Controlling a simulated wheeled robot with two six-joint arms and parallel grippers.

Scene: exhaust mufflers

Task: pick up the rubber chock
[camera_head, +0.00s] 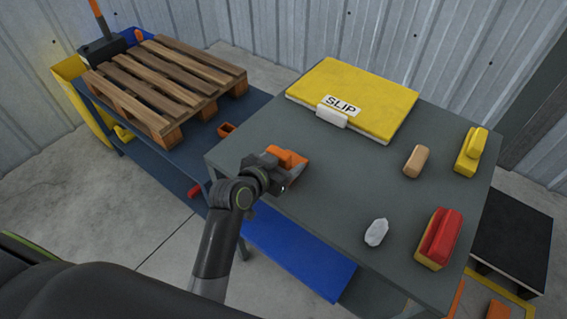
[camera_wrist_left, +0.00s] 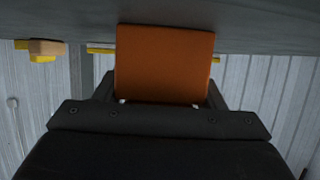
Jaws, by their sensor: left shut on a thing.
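An orange block (camera_head: 290,157), which looks like the rubber chock, is at the left part of the grey table (camera_head: 335,190). My left gripper (camera_head: 284,172) is around it and shut on it. In the left wrist view the orange block (camera_wrist_left: 165,62) fills the space between the fingers of my left gripper (camera_wrist_left: 165,101), with a plain orange face showing. Its lower part is hidden by the gripper. I cannot tell whether it touches the tabletop. My right gripper is not in view.
A yellow slab (camera_head: 360,90) marked SLIP lies at the table's back. A tan block (camera_head: 417,161), a yellow block (camera_head: 470,152), a red and yellow block (camera_head: 438,240) and a white lump (camera_head: 376,232) sit to the right. A wooden pallet (camera_head: 165,82) lies at left. The table's middle is clear.

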